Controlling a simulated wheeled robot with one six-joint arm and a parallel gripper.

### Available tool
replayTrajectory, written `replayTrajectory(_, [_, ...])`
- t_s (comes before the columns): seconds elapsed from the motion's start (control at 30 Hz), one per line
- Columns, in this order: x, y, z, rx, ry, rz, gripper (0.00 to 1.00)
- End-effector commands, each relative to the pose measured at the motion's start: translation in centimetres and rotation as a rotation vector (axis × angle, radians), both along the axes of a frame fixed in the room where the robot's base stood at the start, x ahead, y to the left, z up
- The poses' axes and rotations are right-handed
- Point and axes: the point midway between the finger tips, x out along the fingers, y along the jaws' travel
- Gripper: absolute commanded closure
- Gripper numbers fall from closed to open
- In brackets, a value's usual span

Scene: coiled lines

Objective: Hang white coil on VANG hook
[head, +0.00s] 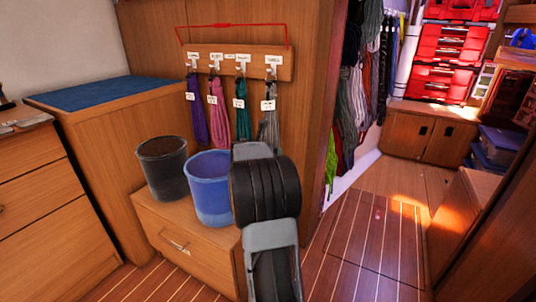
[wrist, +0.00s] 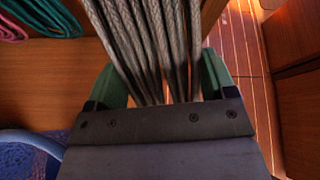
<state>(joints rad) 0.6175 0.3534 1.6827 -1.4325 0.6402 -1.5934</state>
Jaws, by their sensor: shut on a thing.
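The grey-white coil (head: 268,128) with a white tag shows in the head view below the rightmost hook (head: 271,71) of a wooden rack (head: 255,62). Whether its top loop is over that hook or only in front of it, I cannot tell. In the wrist view, its strands (wrist: 140,35) run up between the green fingers of my gripper (wrist: 160,82), which is shut on them. My arm hides the gripper and the coil's lower end in the head view. The labels above the hooks are too small to read, so I cannot tell which is VANG.
Purple (head: 197,120), pink (head: 217,115) and teal (head: 242,122) coils hang on the other hooks, to the left. A dark bucket (head: 162,168) and a blue bucket (head: 208,190) stand on a low wooden locker (head: 190,232) below. Open floor (head: 365,245) lies to the right.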

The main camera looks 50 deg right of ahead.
Motion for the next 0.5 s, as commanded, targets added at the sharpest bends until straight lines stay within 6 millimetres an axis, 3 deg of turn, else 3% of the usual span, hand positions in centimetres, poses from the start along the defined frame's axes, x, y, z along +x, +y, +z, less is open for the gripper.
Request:
replayTrajectory(0.33, [-0.03,0.02,-0.15,0.002,0.002,-0.001,0.66])
replayTrajectory(0.37, [-0.03,0.03,-0.16,0.002,0.002,-0.001,0.20])
replayTrajectory(0.5, [-0.03,0.03,-0.14,0.002,0.002,-0.001,0.07])
